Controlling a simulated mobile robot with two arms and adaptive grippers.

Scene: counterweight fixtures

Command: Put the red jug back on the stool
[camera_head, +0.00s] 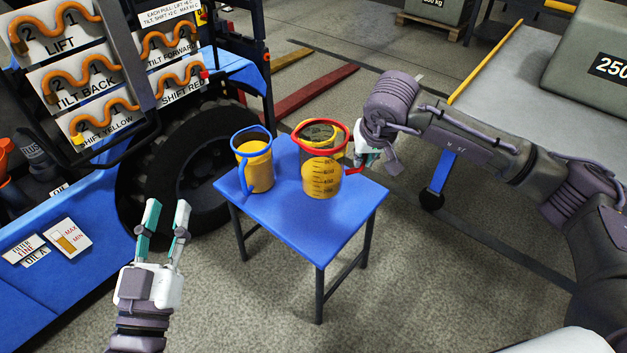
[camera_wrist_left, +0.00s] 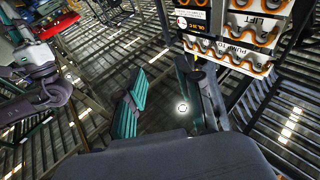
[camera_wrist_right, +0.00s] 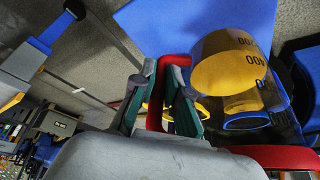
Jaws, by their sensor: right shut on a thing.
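The red jug (camera_head: 322,178), clear with a red rim, black marks and yellow liquid, is upright over the right part of the blue stool (camera_head: 310,225). I cannot tell whether its base touches the top. My right gripper (camera_head: 366,157) is shut on its red handle (camera_head: 354,170), on the jug's right side. The handle (camera_wrist_right: 172,66) shows between the fingers in the right wrist view. The blue jug (camera_head: 258,170), with yellow liquid, stands on the stool's left part. A yellow-rimmed item shows partly behind the red jug. My left gripper (camera_head: 166,213) is open and empty, left of the stool.
A blue vehicle with a black tyre (camera_head: 180,185) and lever panels (camera_head: 80,80) stands at the left. A grey table (camera_head: 520,75) with a large weight (camera_head: 590,60) is at the right. The floor before the stool is clear.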

